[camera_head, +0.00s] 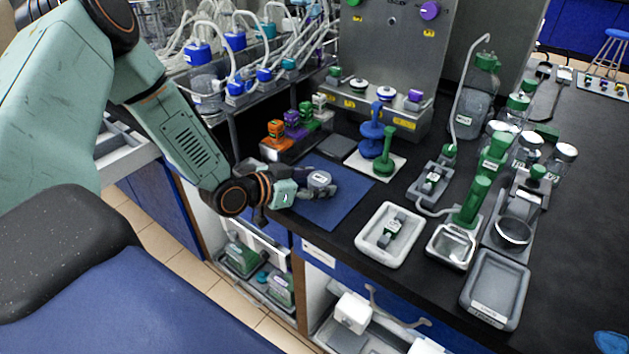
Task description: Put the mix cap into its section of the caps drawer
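My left gripper (318,187) reaches in from the left, low over a blue mat (340,206) on the black bench. A small round grey cap with a pale label (320,178), apparently the mix cap, is at its fingertips. The fingers lie beside the cap, but whether they grip it is too small to tell. Below the bench front, an open drawer (330,334) shows white blocks and a grey handle; I cannot read its label or make out its sections. My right gripper is not in view.
A white tray (364,247) with a small green-and-grey part stands right of the mat. Orange, purple and green caps (277,131) stand at the back left. An open compartment (268,287) with green-lidded boxes is below the arm.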

